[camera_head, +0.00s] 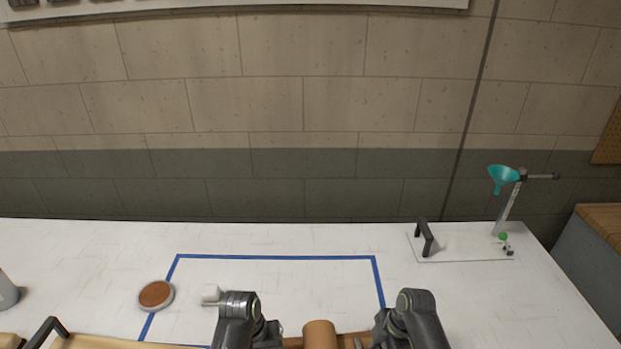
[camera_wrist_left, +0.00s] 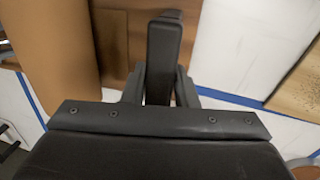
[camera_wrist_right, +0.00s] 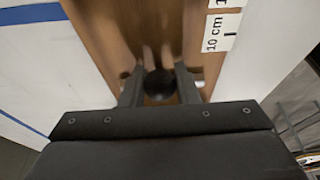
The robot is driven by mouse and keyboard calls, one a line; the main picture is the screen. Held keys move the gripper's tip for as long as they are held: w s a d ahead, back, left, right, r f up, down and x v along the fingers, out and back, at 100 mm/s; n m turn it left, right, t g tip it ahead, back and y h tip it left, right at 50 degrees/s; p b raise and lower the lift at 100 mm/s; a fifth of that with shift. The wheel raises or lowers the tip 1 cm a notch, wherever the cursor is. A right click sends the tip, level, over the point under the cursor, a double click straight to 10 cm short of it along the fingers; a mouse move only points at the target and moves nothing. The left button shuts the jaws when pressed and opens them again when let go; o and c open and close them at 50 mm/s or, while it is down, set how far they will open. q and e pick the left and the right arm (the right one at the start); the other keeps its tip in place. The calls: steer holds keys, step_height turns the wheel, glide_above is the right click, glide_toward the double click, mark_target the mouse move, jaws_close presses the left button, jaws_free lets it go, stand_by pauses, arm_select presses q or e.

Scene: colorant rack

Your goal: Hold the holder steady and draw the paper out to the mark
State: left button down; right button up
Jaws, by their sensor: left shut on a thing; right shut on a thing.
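The brown paper roll (camera_head: 319,334) stands at the bottom middle of the head view, between my arms. A large brown roll surface (camera_wrist_left: 55,45) shows left of my left gripper (camera_wrist_left: 160,88), which is shut on a black upright handle (camera_wrist_left: 164,45) on the holder. My right gripper (camera_wrist_right: 159,86) is shut on a dark round knob (camera_wrist_right: 158,82) over a brown strip (camera_wrist_right: 125,25); I cannot tell whether this strip is paper or wood. A white scale (camera_wrist_right: 221,32) marked "10 cm" lies along its right side. Both fingertips are hidden in the head view.
Blue tape (camera_head: 275,257) outlines an area on the white table (camera_head: 330,238). A round brown-topped pot (camera_head: 156,295) sits on its left line. A black handle (camera_head: 46,332) is at lower left. A stand with a teal funnel (camera_head: 503,175) is at right. The table's back middle is clear.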

arm_select(q)
steer(key=shift+a, duration=0.1)
arm_select(e)
steer(key=shift+d, duration=0.25)
steer(key=shift+w+d, duration=0.15)
steer(key=shift+d, duration=1.7)
steer(key=shift+w+d, duration=0.1)
steer(key=shift+d, duration=1)
steer(key=shift+w+d, duration=0.15)
steer(key=shift+d, duration=0.85)
